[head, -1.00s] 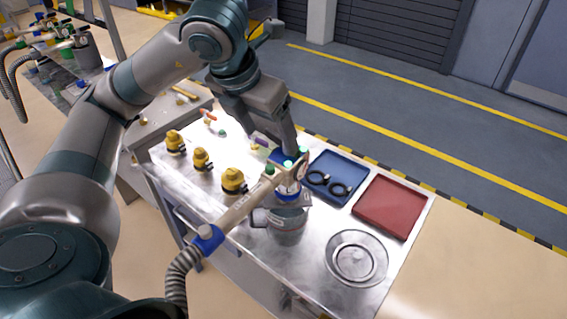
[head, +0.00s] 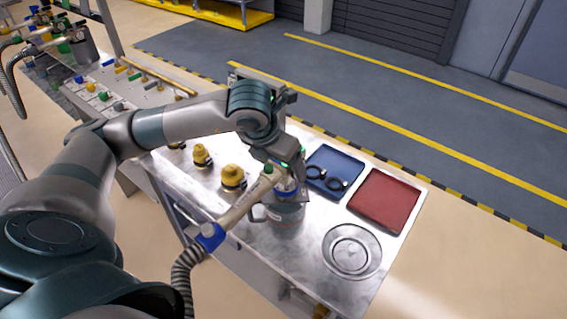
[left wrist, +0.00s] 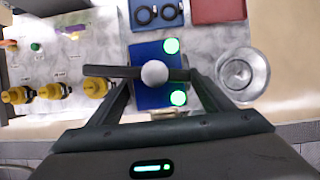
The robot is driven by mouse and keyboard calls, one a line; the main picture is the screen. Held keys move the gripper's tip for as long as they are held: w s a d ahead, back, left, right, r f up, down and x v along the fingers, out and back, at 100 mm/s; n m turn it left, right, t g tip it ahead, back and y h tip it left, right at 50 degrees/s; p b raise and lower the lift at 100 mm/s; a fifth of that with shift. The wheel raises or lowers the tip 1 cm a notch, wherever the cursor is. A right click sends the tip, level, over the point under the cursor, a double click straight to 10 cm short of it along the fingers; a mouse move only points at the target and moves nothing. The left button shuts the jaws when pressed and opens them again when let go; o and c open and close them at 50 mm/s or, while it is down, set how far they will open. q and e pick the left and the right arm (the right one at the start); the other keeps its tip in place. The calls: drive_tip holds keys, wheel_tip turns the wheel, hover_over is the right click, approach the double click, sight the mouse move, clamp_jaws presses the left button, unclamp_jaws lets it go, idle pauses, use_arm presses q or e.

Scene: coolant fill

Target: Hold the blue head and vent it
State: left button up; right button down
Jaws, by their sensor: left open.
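The blue head (head: 286,190) sits on top of a grey jug (head: 288,221), with a pale wand (head: 243,203) leading into it from the lower left. My left gripper (head: 289,160) is above the head, tilted down, with its fingers open. In the left wrist view a blue block (left wrist: 146,96) lies between the open fingers of the left gripper (left wrist: 158,80), with a grey ball and a dark crossbar over it. Green glows show near it. Whether the fingers touch the head cannot be told. My right gripper is not in view.
A blue tray (head: 350,160) with two black rings and a red tray (head: 388,199) lie right of the jug. A round metal dish (head: 352,250) stands in front. Yellow fittings (head: 233,176) line the left of the bench. A ribbed hose (head: 184,272) hangs from the wand.

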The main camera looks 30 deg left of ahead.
use_arm(q)
drive_tip(key=shift+x, duration=0.95)
clamp_jaws()
drive_tip(key=shift+r, duration=0.1)
idle(2.0)
